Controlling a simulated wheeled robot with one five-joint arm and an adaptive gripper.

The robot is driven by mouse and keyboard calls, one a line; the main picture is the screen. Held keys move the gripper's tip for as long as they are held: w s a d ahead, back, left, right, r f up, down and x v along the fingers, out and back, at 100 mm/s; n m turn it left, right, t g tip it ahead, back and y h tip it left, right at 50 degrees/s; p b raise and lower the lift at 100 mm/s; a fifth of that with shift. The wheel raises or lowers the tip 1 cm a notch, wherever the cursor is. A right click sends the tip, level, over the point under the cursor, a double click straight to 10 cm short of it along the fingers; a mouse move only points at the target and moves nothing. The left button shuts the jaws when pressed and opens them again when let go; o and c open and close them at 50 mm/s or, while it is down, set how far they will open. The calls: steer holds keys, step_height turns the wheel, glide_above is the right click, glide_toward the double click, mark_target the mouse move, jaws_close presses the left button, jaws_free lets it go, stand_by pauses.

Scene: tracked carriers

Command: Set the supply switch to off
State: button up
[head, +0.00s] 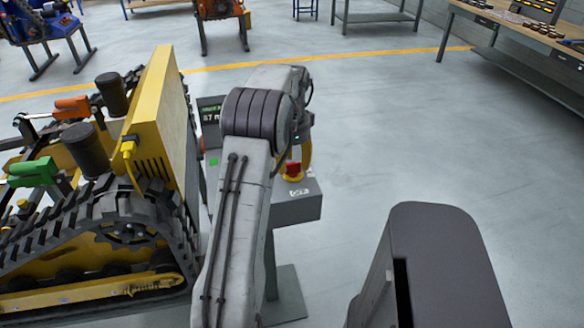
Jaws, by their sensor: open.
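A grey control box on a pedestal (298,211) stands beside the tracked carrier, partly behind my arm. On its top is a red knob or button (292,170) with a yellow part around or behind it. A small white label lies just in front of it. This may be the supply switch; its setting cannot be read.
A yellow and black tracked carrier (110,255) with orange and green handled parts stands close on the left. A workbench (520,40) is at the back right. More machines and tables stand far back. The floor right of the pedestal is clear.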

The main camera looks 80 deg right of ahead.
steer(key=shift+f, duration=0.95)
steer(key=shift+o, duration=0.3)
jaws_close()
